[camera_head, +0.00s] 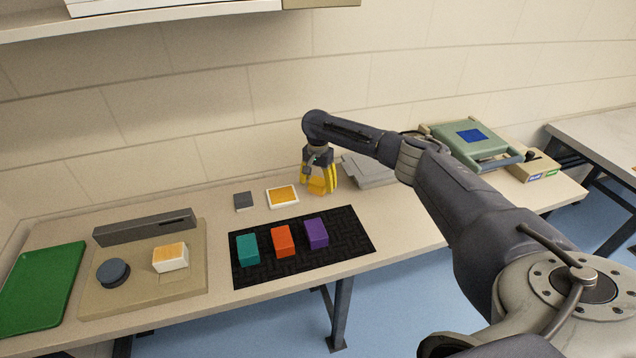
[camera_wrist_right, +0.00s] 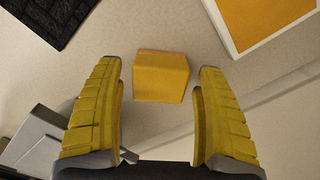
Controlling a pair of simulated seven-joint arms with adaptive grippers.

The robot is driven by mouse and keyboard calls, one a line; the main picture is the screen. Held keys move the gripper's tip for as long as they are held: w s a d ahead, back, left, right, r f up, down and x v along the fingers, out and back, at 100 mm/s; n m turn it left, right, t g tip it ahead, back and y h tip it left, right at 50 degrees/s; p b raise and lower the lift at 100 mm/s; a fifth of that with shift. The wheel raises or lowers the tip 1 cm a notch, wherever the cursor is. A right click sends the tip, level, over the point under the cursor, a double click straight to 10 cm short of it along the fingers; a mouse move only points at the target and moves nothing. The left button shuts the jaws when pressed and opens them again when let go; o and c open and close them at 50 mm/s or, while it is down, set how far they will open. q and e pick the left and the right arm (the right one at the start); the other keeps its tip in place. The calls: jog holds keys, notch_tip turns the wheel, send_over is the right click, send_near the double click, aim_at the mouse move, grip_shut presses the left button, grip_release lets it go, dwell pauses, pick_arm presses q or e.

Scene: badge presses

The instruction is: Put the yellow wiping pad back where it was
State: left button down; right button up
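The yellow wiping pad, a small yellow block (camera_wrist_right: 162,76), shows between the fingers of my right gripper (camera_wrist_right: 158,75) in the right wrist view. A narrow gap shows on each side of it, so the fingers are open and do not appear to close on it. In the head view, my right gripper (camera_head: 319,188) points down at the back of the table, and its yellow fingers partly hide the block. A white-framed orange square (camera_head: 283,196) lies just left of the gripper; it also shows in the right wrist view (camera_wrist_right: 265,18). My left gripper is not in view.
A black mat (camera_head: 345,243) holds teal (camera_head: 248,249), orange-red (camera_head: 283,241) and purple (camera_head: 316,232) blocks. A small grey square (camera_head: 243,201) lies behind it. Left are a beige board (camera_head: 198,280) with a white, orange-topped block (camera_head: 171,257) and a green tray (camera_head: 40,285). A green device (camera_head: 468,143) stands right.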

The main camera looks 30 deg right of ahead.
aim_at(318, 181)
jog(key=shift+r, duration=0.1)
notch_tip(318, 181, up, 12)
dwell(0.8)
jog(key=shift+r, duration=0.15)
